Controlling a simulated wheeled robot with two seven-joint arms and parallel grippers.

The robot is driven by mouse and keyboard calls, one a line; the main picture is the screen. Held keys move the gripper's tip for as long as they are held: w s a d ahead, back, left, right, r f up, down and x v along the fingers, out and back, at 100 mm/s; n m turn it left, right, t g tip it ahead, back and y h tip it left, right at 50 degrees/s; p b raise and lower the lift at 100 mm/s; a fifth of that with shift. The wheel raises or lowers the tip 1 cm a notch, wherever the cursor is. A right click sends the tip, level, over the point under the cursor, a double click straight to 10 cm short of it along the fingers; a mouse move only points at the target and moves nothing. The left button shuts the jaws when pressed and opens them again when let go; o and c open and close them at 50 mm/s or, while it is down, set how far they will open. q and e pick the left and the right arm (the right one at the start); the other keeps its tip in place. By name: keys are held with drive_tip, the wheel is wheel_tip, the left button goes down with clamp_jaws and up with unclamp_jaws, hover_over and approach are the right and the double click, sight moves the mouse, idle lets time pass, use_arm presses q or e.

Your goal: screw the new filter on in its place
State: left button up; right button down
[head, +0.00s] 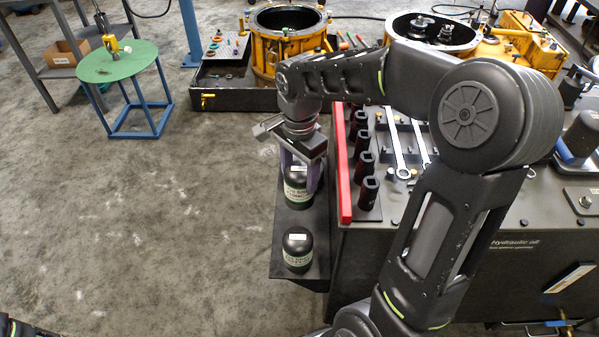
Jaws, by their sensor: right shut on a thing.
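My right gripper (300,172) points down and is shut around a dark filter canister (297,194) with a white label and pale print. This canister is over the narrow dark side shelf (284,226) on the bench's left side; I cannot tell whether it touches the shelf. A second, similar dark canister (297,250) stands upright nearer on the same shelf. The label print is too small to tell which canister is new. The filter's place is not clearly visible. My left gripper is out of view; only a bit of my left arm shows at the bottom left corner.
A red rail (345,175), dark sockets (368,193) and wrenches (395,145) lie on the bench close right of the gripper. Yellow housings (283,50) stand in a dark tray behind. A green round table (117,62) is far left. The left floor is clear.

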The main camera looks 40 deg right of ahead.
drive_tip(key=shift+w+a+f+n+p, duration=0.15)
drive_tip(key=shift+w+a+n+p, duration=0.25)
drive_tip(key=shift+n+p, duration=0.2)
drive_tip(key=w+a+f+n+p, duration=0.5)
drive_tip(key=a+f+n+p, duration=0.2)
drive_tip(key=n, duration=0.8)
drive_tip(key=a+f, duration=0.2)
drive_tip(key=a, duration=0.2)
drive_tip(key=shift+w+a+p, duration=0.25)
drive_tip(key=shift+w+p, duration=0.05)
drive_tip(key=shift+w, duration=0.05)
